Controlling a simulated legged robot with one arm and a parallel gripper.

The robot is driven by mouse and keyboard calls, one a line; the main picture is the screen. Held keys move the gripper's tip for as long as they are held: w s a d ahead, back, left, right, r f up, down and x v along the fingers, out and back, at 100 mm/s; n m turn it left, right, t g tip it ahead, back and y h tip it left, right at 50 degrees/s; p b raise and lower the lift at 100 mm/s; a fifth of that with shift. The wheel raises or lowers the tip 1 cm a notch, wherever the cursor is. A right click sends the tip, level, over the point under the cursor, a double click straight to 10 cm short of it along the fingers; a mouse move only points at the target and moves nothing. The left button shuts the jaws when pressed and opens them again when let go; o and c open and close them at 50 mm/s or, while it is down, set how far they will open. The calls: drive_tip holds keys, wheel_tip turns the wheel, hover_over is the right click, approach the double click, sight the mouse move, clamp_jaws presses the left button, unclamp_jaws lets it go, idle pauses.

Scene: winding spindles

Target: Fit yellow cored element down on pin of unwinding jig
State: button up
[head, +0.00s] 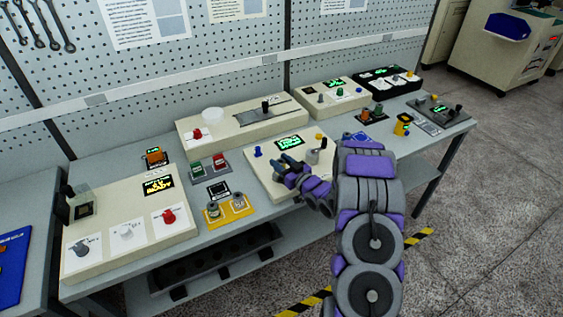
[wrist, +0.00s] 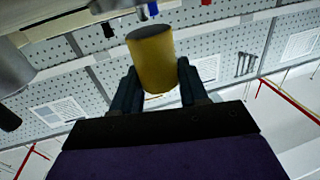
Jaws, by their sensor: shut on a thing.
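The yellow cored element (wrist: 152,62) shows in the wrist view as a plain yellow cylinder with a dark end face, tilted slightly. My gripper (wrist: 158,82) is shut on it, with one dark finger on each side. In the head view my gripper (head: 289,168) is over the front left of a beige console (head: 262,181); I cannot make out the element there. A grey upright post (head: 312,157) stands on this console, right of my gripper. I cannot tell for sure whether it is the jig's pin. A grey cylinder (wrist: 12,68) also shows at left in the wrist view.
The console carries a lit screen (head: 288,142) and a blue knob (head: 258,152). A yellow holder (head: 229,209) with two round items sits to its left. Another beige console (head: 130,236) stands farther left. A small yellow object (head: 403,125) stands to the right.

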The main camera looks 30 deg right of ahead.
drive_tip(key=shift+f, duration=0.35)
drive_tip(key=o, duration=1.1)
drive_tip(key=shift+o, duration=0.2)
drive_tip(key=p+v, duration=0.1)
drive_tip(key=v, duration=1.6)
drive_tip(key=shift+s+d+p, duration=0.15)
drive_tip(key=shift+p, duration=0.25)
